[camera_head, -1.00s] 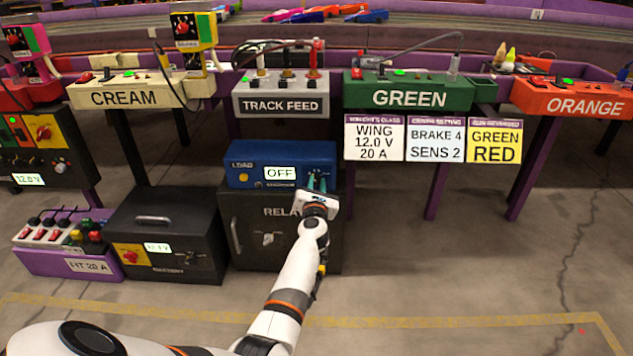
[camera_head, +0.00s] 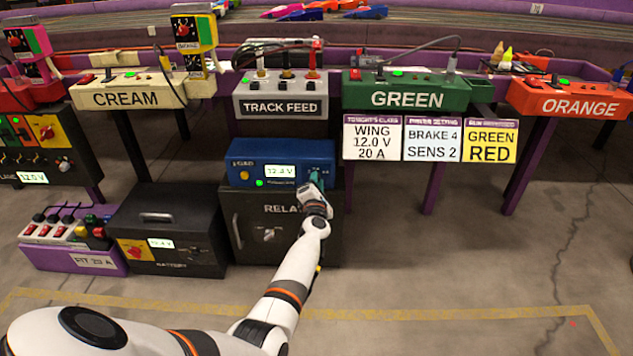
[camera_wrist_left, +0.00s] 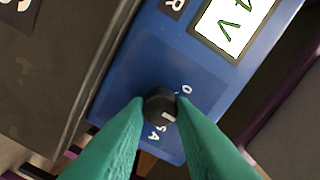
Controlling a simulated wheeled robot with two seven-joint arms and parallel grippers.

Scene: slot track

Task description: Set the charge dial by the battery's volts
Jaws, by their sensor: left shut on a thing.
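A blue charger box (camera_head: 250,153) sits on the dark relay cabinet. Its display (camera_head: 280,172) is lit and reads about 12.4 V, with a green light below and left of it. My left gripper (camera_head: 316,181) is at the box's right end. In the left wrist view its green fingertips (camera_wrist_left: 160,108) are shut on the black dial knob (camera_wrist_left: 160,103), which has a pale mark and letters around it. The black battery box (camera_head: 180,205) stands at left; its display (camera_head: 161,243) reads about 12.4 V. The right gripper is not in view.
The relay cabinet (camera_head: 247,245) stands under the charger. A purple box with switches (camera_head: 60,258) is left of the battery. Cream (camera_head: 125,92), track feed (camera_head: 280,98), green (camera_head: 405,97) and orange (camera_head: 570,98) stations line the table behind. Floor at right is clear.

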